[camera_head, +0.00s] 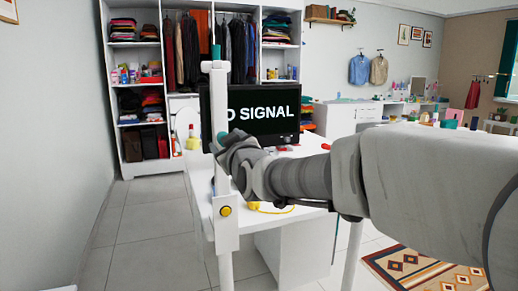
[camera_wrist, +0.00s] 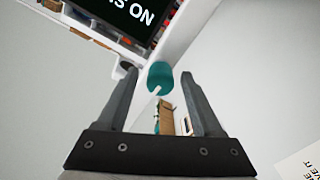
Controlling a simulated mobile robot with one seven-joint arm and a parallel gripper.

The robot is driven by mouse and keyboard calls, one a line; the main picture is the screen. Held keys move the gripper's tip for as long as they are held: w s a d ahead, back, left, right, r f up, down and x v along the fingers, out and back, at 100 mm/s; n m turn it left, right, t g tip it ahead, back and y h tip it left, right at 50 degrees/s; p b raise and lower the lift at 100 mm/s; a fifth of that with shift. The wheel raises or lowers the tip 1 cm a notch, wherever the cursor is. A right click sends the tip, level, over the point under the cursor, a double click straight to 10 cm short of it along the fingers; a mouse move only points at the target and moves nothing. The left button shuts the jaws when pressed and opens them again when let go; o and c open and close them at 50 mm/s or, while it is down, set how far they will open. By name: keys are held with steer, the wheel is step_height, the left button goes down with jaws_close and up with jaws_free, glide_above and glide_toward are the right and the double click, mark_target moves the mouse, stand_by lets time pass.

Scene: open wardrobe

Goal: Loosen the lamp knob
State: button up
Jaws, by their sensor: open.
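My gripper (camera_wrist: 159,76) is open. A teal rounded cylinder (camera_wrist: 160,77), possibly the lamp knob, shows between its fingertips in the wrist view, with visible gaps on both sides. In the head view, my gripper (camera_head: 226,148) is beside a white upright post (camera_head: 221,100) with teal parts and a round yellow knob (camera_head: 226,211) low down. My gripper's fingers are mostly hidden there by the wrist.
A monitor (camera_head: 255,112) reading "NO SIGNAL" stands on the white desk (camera_head: 205,180) close behind the gripper. Small items lie on the desk, including a yellow one (camera_head: 268,207). An open wardrobe (camera_head: 135,50) is behind. The floor (camera_head: 140,235) at left is clear.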

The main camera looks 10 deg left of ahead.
steer(key=m+b, duration=0.2)
steer(key=m, duration=0.1)
steer(key=m+b, duration=0.2)
steer(key=m, duration=0.1)
steer(key=shift+f+m, duration=0.2)
steer(key=shift+m, duration=0.1)
steer(key=m+b, duration=0.2)
steer(key=m, duration=0.1)
steer(key=shift+m+b, duration=0.3)
steer(key=shift+r+m, duration=0.2)
steer(key=shift+m, duration=0.4)
